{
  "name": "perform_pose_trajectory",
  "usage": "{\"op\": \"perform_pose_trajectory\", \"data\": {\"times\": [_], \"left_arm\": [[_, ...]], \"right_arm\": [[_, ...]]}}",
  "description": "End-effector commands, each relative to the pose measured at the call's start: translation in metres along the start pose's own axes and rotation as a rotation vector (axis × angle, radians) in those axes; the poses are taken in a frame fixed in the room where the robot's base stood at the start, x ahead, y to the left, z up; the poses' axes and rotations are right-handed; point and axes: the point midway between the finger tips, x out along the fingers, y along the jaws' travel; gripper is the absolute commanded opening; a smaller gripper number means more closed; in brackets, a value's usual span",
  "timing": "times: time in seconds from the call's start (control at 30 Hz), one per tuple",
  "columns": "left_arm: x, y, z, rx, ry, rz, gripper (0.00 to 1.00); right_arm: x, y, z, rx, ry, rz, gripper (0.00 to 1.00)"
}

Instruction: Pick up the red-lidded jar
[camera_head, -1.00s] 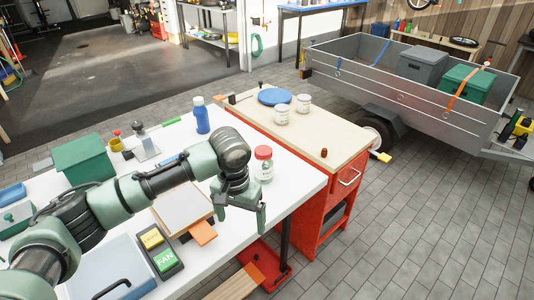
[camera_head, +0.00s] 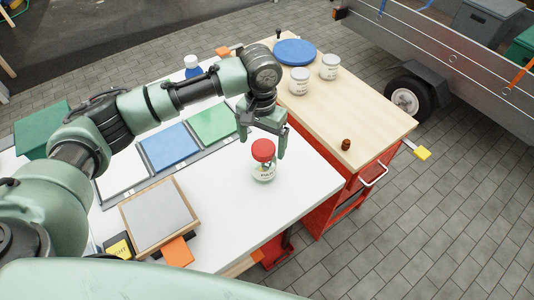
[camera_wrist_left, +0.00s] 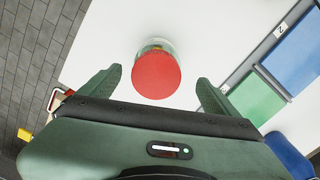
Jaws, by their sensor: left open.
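The red-lidded jar (camera_head: 263,172) stands upright on the white bench top, near its right edge. It is clear-sided with a pale label. My left gripper (camera_head: 262,147) is open, its fingertips close behind and to either side of the red lid in the head view. In the left wrist view the red lid (camera_wrist_left: 156,76) lies between the two spread fingers (camera_wrist_left: 159,84), with a gap on each side. Whether the fingers reach down to the lid's height is hard to tell. My right gripper is not in view.
Coloured panels, including a green one (camera_head: 213,124) and a blue one (camera_head: 169,146), lie left of the jar. A wood-framed grey board (camera_head: 160,213) is nearer. White jars (camera_head: 299,81) stand on the wooden-topped red cart.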

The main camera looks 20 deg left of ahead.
Motion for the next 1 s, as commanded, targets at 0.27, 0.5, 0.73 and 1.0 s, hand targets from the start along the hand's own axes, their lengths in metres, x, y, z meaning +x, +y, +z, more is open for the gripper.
{"op": "perform_pose_trajectory", "data": {"times": [0.27,0.5,0.73,1.0], "left_arm": [[0.035,0.005,0.002,0.000,-0.003,-0.001,0.92],[0.061,0.005,0.001,0.000,0.002,-0.001,0.92],[0.062,0.005,0.001,0.001,0.002,-0.001,0.89],[0.061,0.005,0.001,0.001,0.003,-0.001,0.14]], "right_arm": [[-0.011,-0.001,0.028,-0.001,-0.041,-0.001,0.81],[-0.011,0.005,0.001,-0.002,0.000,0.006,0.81],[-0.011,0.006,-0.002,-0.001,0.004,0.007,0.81],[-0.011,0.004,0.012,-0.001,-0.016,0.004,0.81]]}}
